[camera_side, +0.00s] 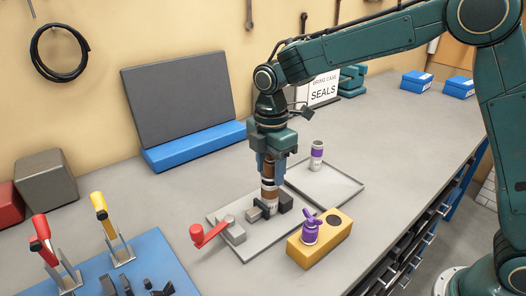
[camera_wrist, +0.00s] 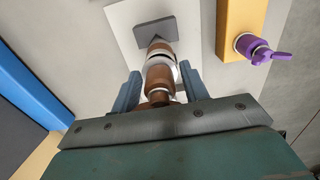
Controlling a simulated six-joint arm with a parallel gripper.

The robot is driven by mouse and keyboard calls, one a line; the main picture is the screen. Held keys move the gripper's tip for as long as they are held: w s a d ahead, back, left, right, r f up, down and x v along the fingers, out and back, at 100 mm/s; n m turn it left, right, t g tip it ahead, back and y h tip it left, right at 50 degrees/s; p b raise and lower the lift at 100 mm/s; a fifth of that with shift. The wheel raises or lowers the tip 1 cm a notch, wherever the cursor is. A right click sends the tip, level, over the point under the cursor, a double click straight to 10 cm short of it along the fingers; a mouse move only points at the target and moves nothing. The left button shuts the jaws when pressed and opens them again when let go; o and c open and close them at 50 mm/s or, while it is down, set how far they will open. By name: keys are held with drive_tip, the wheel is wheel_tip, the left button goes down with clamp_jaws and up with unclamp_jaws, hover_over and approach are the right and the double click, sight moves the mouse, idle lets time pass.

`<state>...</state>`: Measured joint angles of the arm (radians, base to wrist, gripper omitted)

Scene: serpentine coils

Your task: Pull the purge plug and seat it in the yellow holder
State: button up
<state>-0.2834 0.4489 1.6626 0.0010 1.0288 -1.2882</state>
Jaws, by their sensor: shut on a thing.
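The purple winged plug (camera_side: 310,228) stands in the yellow holder (camera_side: 322,246), in the left of its two round spots; the right one is dark and empty. The plug also shows in the wrist view (camera_wrist: 256,48), seated at the edge of the yellow holder (camera_wrist: 238,16), well apart from my fingers. My gripper (camera_side: 269,168) points down and is shut on a brown cylinder with white bands (camera_side: 268,190). The cylinder's lower end is at a dark clamp (camera_side: 284,201) on a grey plate. In the wrist view the cylinder (camera_wrist: 160,72) lies between my two blue-grey fingers (camera_wrist: 159,84).
A red-handled crank (camera_side: 208,234) is beside the clamp. A shallow tray (camera_side: 345,185) behind holds a purple-banded white cylinder (camera_side: 317,156). A blue mat (camera_side: 150,268) with red and yellow clamp handles lies front left. The bench right of the tray is clear.

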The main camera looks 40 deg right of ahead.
drive_tip(key=shift+r, duration=2.35)
drive_tip(key=s+d+f, duration=0.1)
drive_tip(key=s+d, duration=0.2)
drive_tip(key=s, duration=0.4)
drive_tip(key=s+d+f, duration=0.1)
drive_tip(key=s+d, duration=0.2)
drive_tip(key=s, duration=0.4)
drive_tip(key=shift+d+f, duration=0.3)
drive_tip(key=shift+f, duration=0.1)
drive_tip(key=shift+f, duration=0.15)
drive_tip(key=shift+f, duration=2.25)
drive_tip(key=shift+f, duration=1.85)
